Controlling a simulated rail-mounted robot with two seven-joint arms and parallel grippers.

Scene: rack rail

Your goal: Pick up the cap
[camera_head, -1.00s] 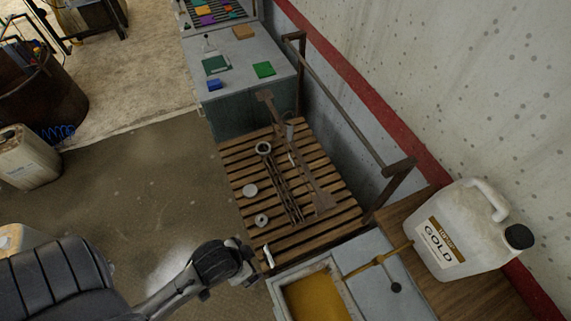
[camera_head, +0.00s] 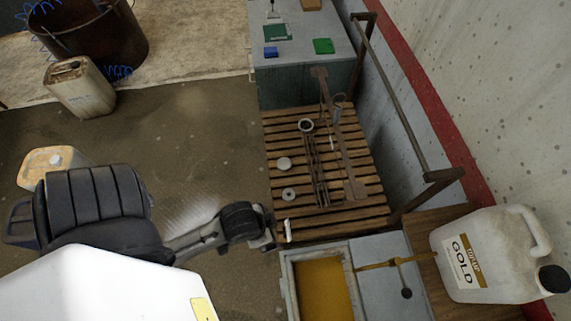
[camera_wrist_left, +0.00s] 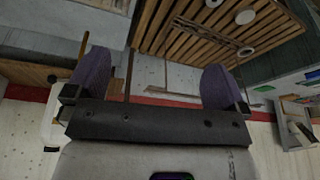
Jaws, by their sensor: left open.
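A pale, flat round disc (camera_head: 284,163) that may be the cap lies on the left side of a slatted wooden pallet (camera_head: 353,222). A pale ring with a small hole (camera_head: 289,194) lies nearer than it, and a darker ring (camera_head: 306,125) lies farther back. A black cap (camera_head: 553,279) sits on the white jug. I cannot tell which the task means. My left gripper (camera_head: 268,240) is near the pallet's near left corner, apart from the round pieces. In the left wrist view its jaws (camera_wrist_left: 155,62) are open and empty. My right gripper is not in view.
The white jug (camera_head: 484,257) stands at the right. An open tray of amber liquid (camera_head: 322,290) lies in front of the pallet. A brown handrail (camera_head: 392,98) runs along the wall. Dark metal bars (camera_head: 345,150) lie on the pallet.

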